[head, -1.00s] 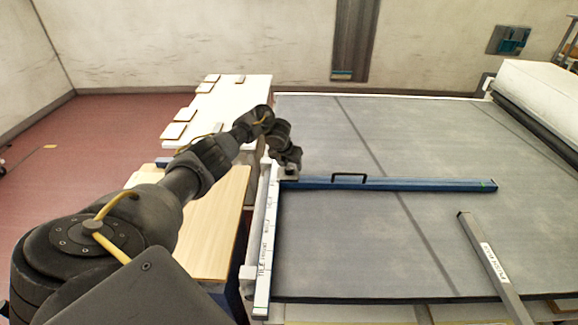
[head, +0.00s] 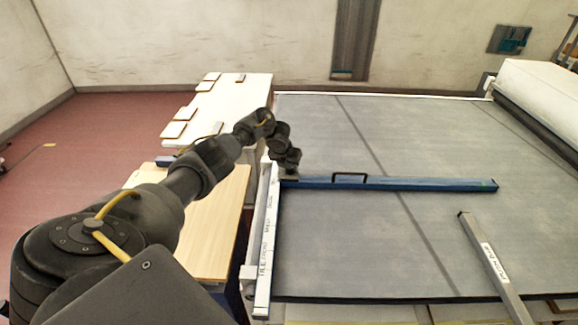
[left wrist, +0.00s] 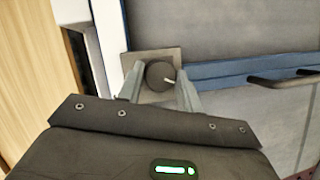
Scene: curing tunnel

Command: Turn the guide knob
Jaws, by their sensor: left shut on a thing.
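The guide knob (left wrist: 160,75) is a dark round knob with a pale pointer mark, on a square grey plate (left wrist: 146,58) in the left wrist view. My left gripper (left wrist: 158,84) has a finger on each side of the knob and is shut on it. In the head view my left gripper (head: 289,172) is at the left end of the blue guide bar (head: 410,184), and my wrist hides the knob there. The bar has a dark handle (head: 349,175) and lies across the grey belt (head: 330,240). My right gripper is not in view.
A white labelled rail (head: 265,245) runs along the belt's left edge. A wooden table (head: 215,225) and a white table (head: 235,100) with several tiles stand left of it. A grey labelled bar (head: 492,265) crosses the belt's right front. A white roller cover (head: 540,95) stands at the back right.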

